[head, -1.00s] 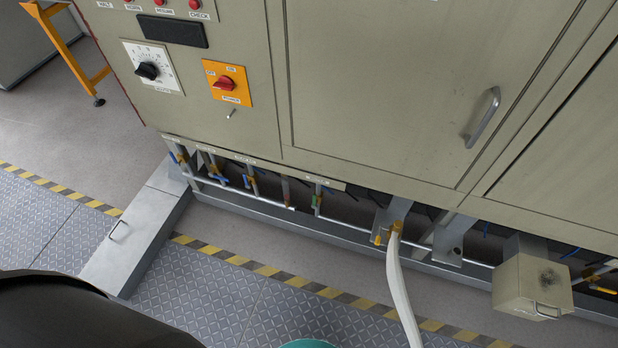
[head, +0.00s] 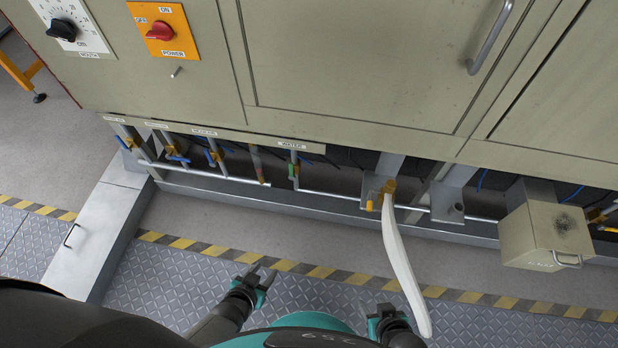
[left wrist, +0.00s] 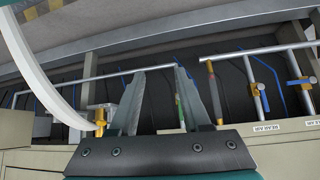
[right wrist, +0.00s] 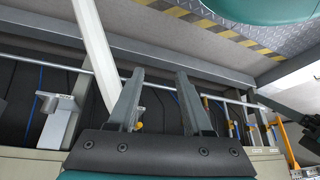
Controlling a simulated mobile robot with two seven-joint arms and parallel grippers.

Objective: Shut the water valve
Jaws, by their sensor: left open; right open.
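The water valve (head: 293,170) has a green handle on a thin vertical pipe under the label "WATER" (head: 291,146), below the cabinet's lower edge. My left gripper (head: 262,277) is open and empty, low in the head view, in front of the valve and apart from it. In the left wrist view a bit of the green handle (left wrist: 180,112) shows beside the right-hand finger of my left gripper (left wrist: 160,78), partly hidden by it. My right gripper (head: 379,314) is open and empty near the hose's lower end; it also shows in the right wrist view (right wrist: 160,78).
Other valves with blue handles (head: 178,158) stand left of the water valve. A white hose (head: 402,262) hangs from a brass fitting to the right. A beige box (head: 535,238) sits further right. A metal duct (head: 95,230) lies at left. The striped floor (head: 200,250) ahead is clear.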

